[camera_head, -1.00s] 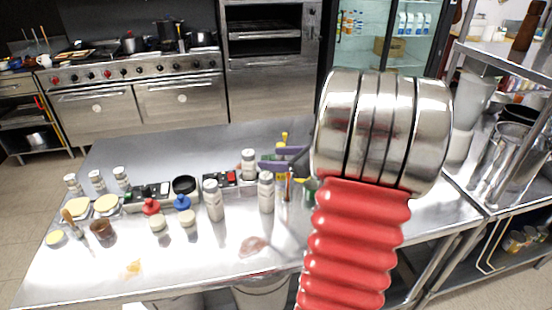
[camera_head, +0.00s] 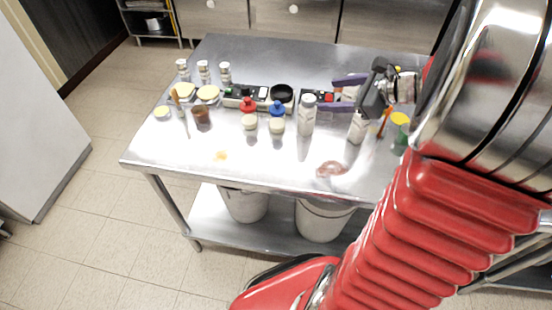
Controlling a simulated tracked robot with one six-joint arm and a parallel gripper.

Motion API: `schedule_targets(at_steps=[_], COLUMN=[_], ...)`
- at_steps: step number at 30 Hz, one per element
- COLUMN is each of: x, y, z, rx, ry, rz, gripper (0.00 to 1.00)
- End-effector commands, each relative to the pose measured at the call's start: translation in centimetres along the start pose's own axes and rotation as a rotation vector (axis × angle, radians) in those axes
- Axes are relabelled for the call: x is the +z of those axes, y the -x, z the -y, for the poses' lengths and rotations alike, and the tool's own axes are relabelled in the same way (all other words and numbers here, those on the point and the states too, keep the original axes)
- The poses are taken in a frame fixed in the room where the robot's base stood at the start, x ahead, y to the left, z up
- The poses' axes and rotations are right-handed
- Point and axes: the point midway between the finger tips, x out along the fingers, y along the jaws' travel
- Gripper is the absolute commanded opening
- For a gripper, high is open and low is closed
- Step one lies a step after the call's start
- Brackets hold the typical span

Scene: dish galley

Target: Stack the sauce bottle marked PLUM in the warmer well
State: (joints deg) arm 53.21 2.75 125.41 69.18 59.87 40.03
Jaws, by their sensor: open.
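My gripper (camera_head: 338,94) has purple fingers spread apart above the steel table, pointing left. A pale patch (camera_head: 350,93) between the fingers may be a tall sauce bottle, mostly hidden. One tall grey-white bottle (camera_head: 307,116) stands upright left of and nearer than the fingers. Another (camera_head: 357,128) stands nearer, below the gripper. Three smaller pale bottles (camera_head: 183,70), (camera_head: 204,72), (camera_head: 225,74) stand at the back left. No label is legible, so I cannot tell which is PLUM. A round black-rimmed well (camera_head: 281,94) beside a dark panel (camera_head: 246,97) looks like the warmer well.
Red-topped (camera_head: 249,107) and blue-topped (camera_head: 277,109) items stand near the well, with pale round jars in front. A brown cup (camera_head: 201,115) and yellow-topped tubs (camera_head: 184,91) are at left. A pinkish smear (camera_head: 331,169) lies near the front edge.

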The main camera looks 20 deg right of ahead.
Motion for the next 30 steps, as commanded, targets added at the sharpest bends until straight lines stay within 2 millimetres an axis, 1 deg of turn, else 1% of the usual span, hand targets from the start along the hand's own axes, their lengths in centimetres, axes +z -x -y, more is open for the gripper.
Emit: schedule_targets(at_steps=[1, 3, 6, 12, 18, 21, 24, 30], x=[1.3, 2.5, 4.1, 6.4, 7.8, 8.3, 8.7, 9.1], y=[-0.5, -0.9, -1.4, -1.5, -1.0, -0.5, 0.1, 1.5], z=[-1.5, -3.4, -6.2, -11.3, -15.9, -17.9, -19.7, -22.6], rx=[0.037, 0.087, 0.154, 0.280, 0.391, 0.442, 0.487, 0.567], ry=[0.075, 0.177, 0.323, 0.621, 0.924, 1.078, 1.233, 1.544], rz=[-0.012, -0.033, -0.057, -0.097, -0.127, -0.140, -0.150, -0.166], gripper=[0.57, 0.57, 0.57, 0.57, 0.57, 0.57, 0.57, 0.57])
